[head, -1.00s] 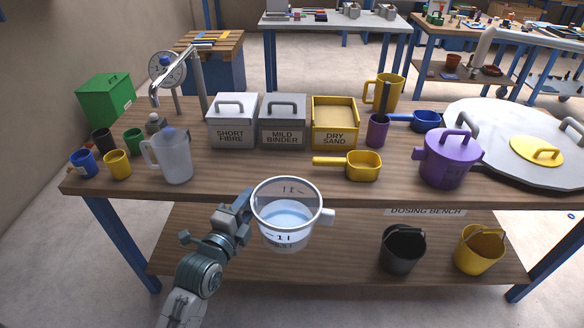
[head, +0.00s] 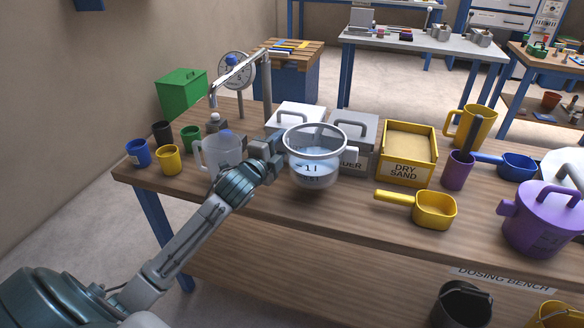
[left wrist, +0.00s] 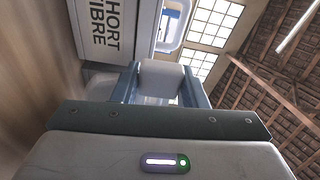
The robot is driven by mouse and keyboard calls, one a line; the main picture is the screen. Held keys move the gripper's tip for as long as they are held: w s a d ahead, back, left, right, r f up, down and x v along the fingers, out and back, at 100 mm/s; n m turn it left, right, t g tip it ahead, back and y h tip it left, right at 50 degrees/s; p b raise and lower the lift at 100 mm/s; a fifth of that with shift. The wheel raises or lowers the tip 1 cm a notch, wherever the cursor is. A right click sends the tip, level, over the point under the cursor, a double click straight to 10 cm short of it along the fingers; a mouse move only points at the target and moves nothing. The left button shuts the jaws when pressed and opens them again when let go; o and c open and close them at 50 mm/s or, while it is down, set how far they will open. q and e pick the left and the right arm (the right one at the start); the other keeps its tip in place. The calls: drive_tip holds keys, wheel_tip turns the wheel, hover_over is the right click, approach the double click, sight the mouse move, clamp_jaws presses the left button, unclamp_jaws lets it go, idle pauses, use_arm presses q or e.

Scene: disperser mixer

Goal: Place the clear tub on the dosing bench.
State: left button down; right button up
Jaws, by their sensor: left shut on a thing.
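The clear tub (head: 313,172), with a pale rim, liquid inside and dark marks on its wall, is in the middle of the head view. My left gripper (head: 274,148) is shut on the tub's left side lug. The tub is upright over the dosing bench (head: 345,218), in front of the lidded boxes. I cannot tell whether its base touches the top. In the left wrist view the jaws (left wrist: 160,82) close on a pale block, and the tub's body is hidden. My right gripper is not in view.
A clear jug (head: 225,150) stands behind my left wrist. The grey mild binder box (head: 358,130) is close behind the tub, with the dry sand box (head: 405,160) to its right. A yellow scoop (head: 434,210) lies front right. Bare bench top shows between tub and scoop.

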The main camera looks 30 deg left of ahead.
use_arm(q)
wheel_tip(320, 180, down, 4)
drive_tip(key=shift+f, duration=0.45)
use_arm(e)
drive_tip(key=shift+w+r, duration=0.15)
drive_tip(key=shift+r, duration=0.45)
use_arm(q)
drive_tip(key=shift+f, duration=0.1)
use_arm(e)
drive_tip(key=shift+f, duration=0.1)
use_arm(q)
drive_tip(key=c, duration=0.9)
unclamp_jaws()
drive_tip(key=shift+f, duration=0.15)
drive_tip(key=shift+o, duration=0.3)
